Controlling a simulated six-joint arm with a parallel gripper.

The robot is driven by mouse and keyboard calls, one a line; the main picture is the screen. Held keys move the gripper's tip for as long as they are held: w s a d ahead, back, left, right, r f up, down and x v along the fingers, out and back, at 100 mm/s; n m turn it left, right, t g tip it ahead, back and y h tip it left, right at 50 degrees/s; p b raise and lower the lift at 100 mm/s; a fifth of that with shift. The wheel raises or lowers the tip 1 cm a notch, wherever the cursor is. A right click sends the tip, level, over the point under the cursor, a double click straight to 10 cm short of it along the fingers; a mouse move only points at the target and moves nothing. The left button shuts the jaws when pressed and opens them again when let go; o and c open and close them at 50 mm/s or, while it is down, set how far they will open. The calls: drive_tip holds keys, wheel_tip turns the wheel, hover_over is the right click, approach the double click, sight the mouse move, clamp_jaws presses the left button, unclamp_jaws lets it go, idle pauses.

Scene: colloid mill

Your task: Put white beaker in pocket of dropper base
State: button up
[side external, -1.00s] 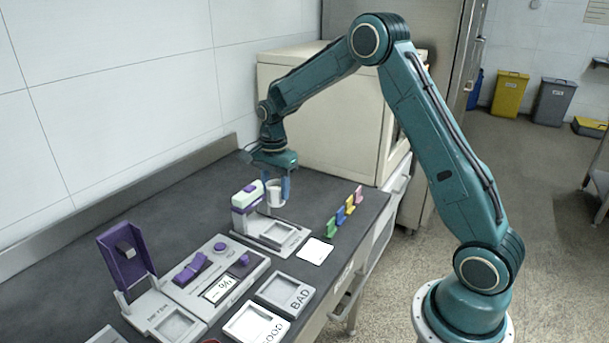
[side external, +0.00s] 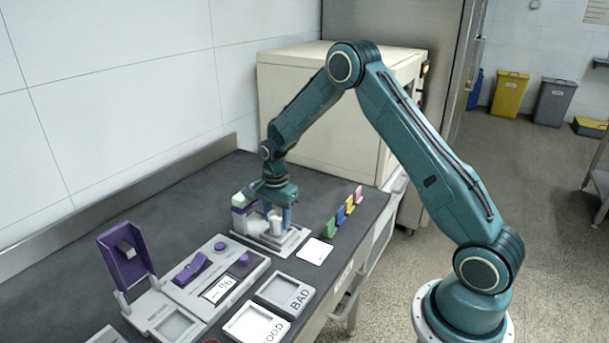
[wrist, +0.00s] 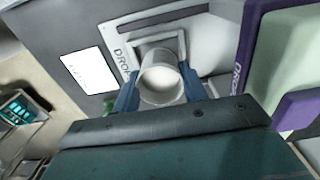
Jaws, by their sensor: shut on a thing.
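The white beaker (side external: 277,222) is upright between the fingers of my gripper (side external: 276,218), which is shut on it. In the wrist view the beaker (wrist: 161,84) shows its open top, with a blue finger of my gripper (wrist: 162,92) on each side. The grey dropper base (side external: 292,242) lies directly below. In the wrist view the base (wrist: 205,58) has a raised pocket frame (wrist: 180,42) just behind the beaker. The beaker is over or in the pocket area; I cannot tell whether its bottom touches the pocket floor.
The dropper's white, green and purple head (side external: 241,206) stands close on the left of my gripper. A white card (side external: 315,251) and several coloured upright tabs (side external: 341,216) are to the right. A purple-buttoned device (side external: 215,272) and the BAD tray (side external: 285,291) are nearer the camera.

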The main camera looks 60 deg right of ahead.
drive_tip(key=shift+f, duration=0.55)
drive_tip(key=shift+f, duration=0.15)
drive_tip(key=o, duration=1)
drive_tip(key=shift+c, duration=0.2)
wheel_tip(320, 180, up, 12)
drive_tip(key=shift+r, duration=0.2)
